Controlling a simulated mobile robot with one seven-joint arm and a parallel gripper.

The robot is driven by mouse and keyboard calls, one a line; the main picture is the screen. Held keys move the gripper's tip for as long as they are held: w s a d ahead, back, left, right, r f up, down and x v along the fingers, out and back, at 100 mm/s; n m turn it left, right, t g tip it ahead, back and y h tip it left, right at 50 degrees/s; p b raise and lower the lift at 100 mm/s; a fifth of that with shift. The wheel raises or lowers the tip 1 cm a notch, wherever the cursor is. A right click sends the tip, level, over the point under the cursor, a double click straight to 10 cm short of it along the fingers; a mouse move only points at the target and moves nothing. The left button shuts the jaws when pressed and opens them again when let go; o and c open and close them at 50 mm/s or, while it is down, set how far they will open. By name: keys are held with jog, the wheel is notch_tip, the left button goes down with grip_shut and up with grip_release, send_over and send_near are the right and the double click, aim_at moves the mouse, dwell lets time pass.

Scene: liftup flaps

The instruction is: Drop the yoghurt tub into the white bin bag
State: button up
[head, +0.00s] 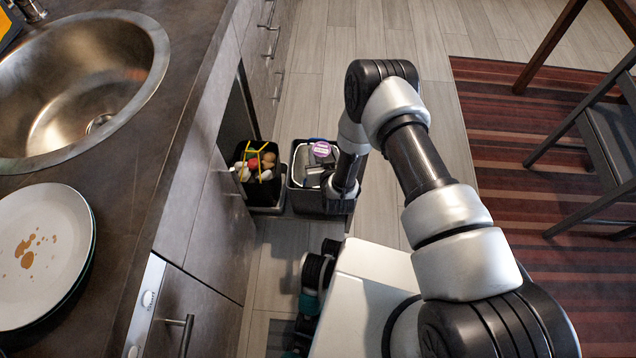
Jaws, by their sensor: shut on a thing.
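My gripper (316,164) is over the same bin, shut on the tub, though the fingertips are small and partly hidden by my arm. The white bin bag (297,160) shows as a pale rim along the left side of that bin. The tub is over the bag's opening; its height above the bag is hard to tell. My wrist covers the right part of the bin.
A left-hand black bin (240,151) holds food scraps and has yellow ties. Both bins stand out from the open cabinet under the counter (150,190). A sink (80,80) and stacked plates (35,250) are on the counter. A chair (610,130) stands on the striped rug (500,130).

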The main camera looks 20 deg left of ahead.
jog(key=o, duration=1.2)
notch_tip(320, 180, up, 10)
jog(key=p, duration=0.3)
